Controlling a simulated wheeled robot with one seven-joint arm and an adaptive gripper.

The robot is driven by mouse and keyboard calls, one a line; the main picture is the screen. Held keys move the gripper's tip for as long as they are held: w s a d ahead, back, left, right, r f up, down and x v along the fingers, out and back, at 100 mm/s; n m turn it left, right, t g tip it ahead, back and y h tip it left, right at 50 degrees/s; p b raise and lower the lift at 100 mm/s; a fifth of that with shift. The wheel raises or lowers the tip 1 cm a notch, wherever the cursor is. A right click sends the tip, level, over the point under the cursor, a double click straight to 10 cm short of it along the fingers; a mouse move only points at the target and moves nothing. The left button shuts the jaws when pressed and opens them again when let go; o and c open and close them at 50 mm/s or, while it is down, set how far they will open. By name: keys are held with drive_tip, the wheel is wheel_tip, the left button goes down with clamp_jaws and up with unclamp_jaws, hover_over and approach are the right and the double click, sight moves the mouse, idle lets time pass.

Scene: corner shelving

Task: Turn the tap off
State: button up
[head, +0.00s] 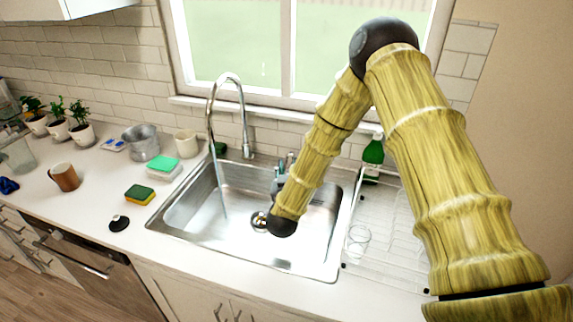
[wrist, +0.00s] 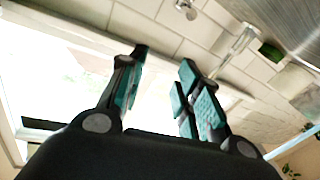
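The tall curved silver tap (head: 243,115) stands behind the sink, and a thin pale stream runs from its spout into the basin (head: 185,205). In the wrist view a silver part of the tap (wrist: 240,42) shows at upper right, past the right finger. My gripper (wrist: 164,60) is open, with nothing between its dark and teal fingers. In the head view my gripper (head: 284,170) is over the back of the sink, right of the tap and apart from its neck, partly hidden by my arm. A small silver fitting (wrist: 186,8) shows at the wrist view's top edge; I cannot tell if it is the tap's handle.
A green bottle (head: 373,155) and an upright clear glass (head: 358,241) are on the drainboard at right. Sponges (head: 140,194), a white cup (head: 187,143), a metal pot (head: 142,142) and a brown mug (head: 64,177) stand left of the sink. The window (head: 262,45) is behind.

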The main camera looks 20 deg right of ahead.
drive_tip(key=f, duration=0.1)
drive_tip(key=b, duration=0.5)
approach(290, 155)
drive_tip(key=p+x, duration=0.3)
drive_tip(key=x, duration=0.2)
drive_tip(key=shift+w+p, duration=0.15)
drive_tip(key=shift+p, duration=0.2)
clamp_jaws()
